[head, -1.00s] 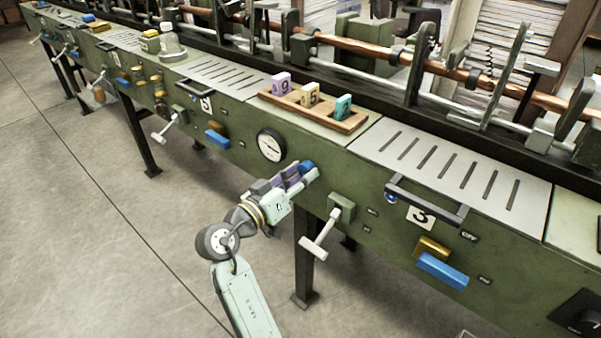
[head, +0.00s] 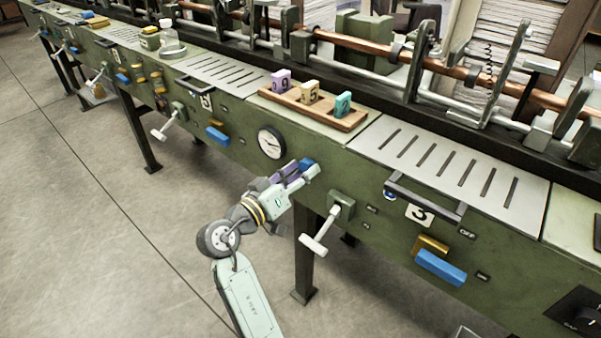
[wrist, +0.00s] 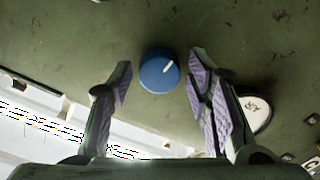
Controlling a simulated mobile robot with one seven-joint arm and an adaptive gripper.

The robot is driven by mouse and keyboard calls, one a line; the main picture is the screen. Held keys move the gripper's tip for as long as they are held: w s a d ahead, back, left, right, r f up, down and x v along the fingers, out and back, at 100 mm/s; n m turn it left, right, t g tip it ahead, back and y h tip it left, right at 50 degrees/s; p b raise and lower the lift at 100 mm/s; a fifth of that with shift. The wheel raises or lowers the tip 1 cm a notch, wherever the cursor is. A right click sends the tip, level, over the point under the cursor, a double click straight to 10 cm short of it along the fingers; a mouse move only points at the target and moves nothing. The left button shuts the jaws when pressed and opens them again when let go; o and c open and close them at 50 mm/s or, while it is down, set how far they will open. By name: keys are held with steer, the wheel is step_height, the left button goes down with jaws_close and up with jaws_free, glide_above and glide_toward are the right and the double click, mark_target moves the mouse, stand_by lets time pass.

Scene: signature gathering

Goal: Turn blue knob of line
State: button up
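The blue knob (wrist: 160,72) is round with a white pointer line aimed to the upper right in the wrist view. It sits on the green front panel of the line. In the head view the knob (head: 306,164) is partly hidden by my gripper. My gripper (wrist: 162,82) is open, with one purple-padded finger on each side of the knob. Gaps show between the knob and both fingers in the wrist view. In the head view my gripper (head: 298,175) is close to the panel; contact with it cannot be told.
A round gauge (head: 271,142) is left of the knob. A grey T-handle (head: 320,232) sticks out on the right. Blue (head: 441,267) and yellow blocks are farther right. A wooden rack (head: 318,109) with numbered blocks stands above. The floor in front is clear.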

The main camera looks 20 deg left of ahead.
steer(key=shift+o, duration=0.7)
steer(key=shift+s, duration=0.15)
steer(key=v, duration=1.1)
steer(key=shift+s+a, duration=0.15)
steer(key=shift+s, duration=0.25)
stand_by(0.7)
